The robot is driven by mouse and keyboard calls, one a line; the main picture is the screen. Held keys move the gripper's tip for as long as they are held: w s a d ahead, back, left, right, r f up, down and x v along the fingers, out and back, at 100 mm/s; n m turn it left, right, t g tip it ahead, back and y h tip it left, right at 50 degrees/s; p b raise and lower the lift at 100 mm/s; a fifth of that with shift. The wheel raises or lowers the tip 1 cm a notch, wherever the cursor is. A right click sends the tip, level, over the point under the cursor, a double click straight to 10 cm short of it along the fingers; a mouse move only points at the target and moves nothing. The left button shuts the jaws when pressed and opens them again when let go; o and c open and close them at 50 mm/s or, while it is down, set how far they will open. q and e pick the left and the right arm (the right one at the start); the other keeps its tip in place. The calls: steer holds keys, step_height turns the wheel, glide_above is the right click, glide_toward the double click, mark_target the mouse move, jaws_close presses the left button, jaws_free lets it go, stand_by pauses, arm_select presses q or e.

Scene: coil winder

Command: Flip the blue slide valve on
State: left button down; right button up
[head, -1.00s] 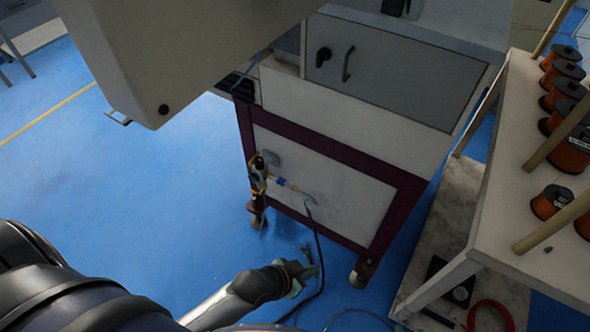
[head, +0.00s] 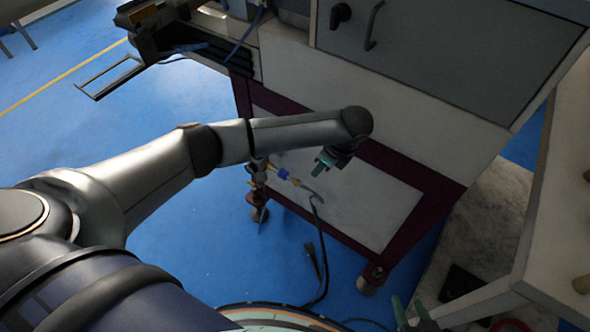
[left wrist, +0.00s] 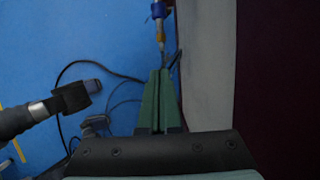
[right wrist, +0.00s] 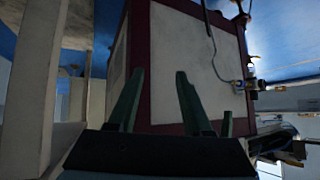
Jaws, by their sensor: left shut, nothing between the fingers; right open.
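The blue slide valve (head: 283,173) sits in an air line with yellow fittings at the lower front of the machine's white panel. In the left wrist view, the blue valve (left wrist: 158,10) is at the top edge, partly cut off, beyond my fingertips. My left gripper (head: 322,164) is shut and empty, in front of the panel and to the right of the valve; its closed fingers show in the left wrist view (left wrist: 160,85). My right gripper (head: 410,314) is low at the bottom edge, open and empty. The right wrist view shows the fittings (right wrist: 245,86) at the right.
The machine (head: 370,80) has a dark red frame and a grey door with handles. A black hose (head: 318,235) hangs from the air line to the blue floor. A pale table (head: 550,240) stands at the right. Floor left of the machine is open.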

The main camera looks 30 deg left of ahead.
mark_target(283, 172)
arm_select(q)
steer(key=b+x, duration=0.1)
steer(key=x, duration=0.2)
steer(key=b+x, duration=0.1)
steer(key=x, duration=0.2)
steer(key=a+b+x, duration=0.1)
steer(key=x, duration=0.3)
steer(key=shift+w+r, duration=0.1)
steer(key=shift+w, duration=0.1)
steer(key=a, duration=0.2)
steer(key=shift+w+a+r, duration=0.1)
steer(key=shift+w+a, duration=0.1)
steer(key=shift+a, duration=0.1)
steer(key=shift+w+a, duration=0.1)
steer(key=shift+a, duration=0.55)
steer(key=shift+a, duration=0.1)
steer(key=shift+w+a+p, duration=0.1)
steer(key=shift+a+p, duration=0.3)
steer(key=shift+a, duration=0.75)
